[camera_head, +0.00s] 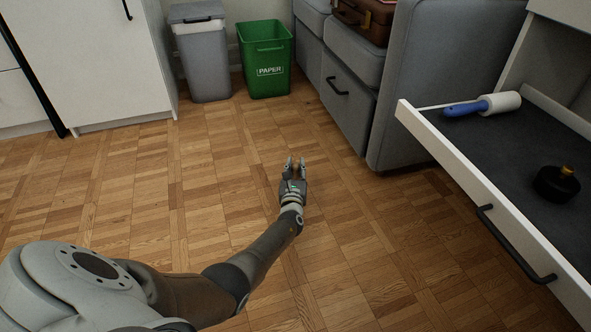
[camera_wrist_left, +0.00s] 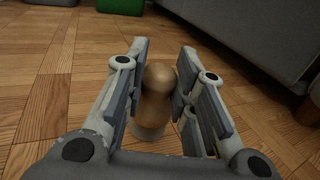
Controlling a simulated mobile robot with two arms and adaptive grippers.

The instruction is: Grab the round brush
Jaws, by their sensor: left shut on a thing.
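My left gripper (camera_head: 294,165) is above the wooden floor in the head view, at the end of my outstretched arm. In the left wrist view, my left gripper (camera_wrist_left: 158,88) is shut on a rounded tan wooden handle (camera_wrist_left: 157,82) with a pale lower end (camera_wrist_left: 149,131). It looks like the round brush, but its lower part is mostly hidden and I cannot see bristles. My right gripper is not in view.
An open drawer (camera_head: 447,154) at the right holds a blue-handled white roller (camera_head: 500,102) and a black round thing with a yellow top (camera_head: 556,184). A green paper bin (camera_head: 267,75), grey bin (camera_head: 205,70) and grey sofa (camera_head: 408,90) stand behind. The floor is clear.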

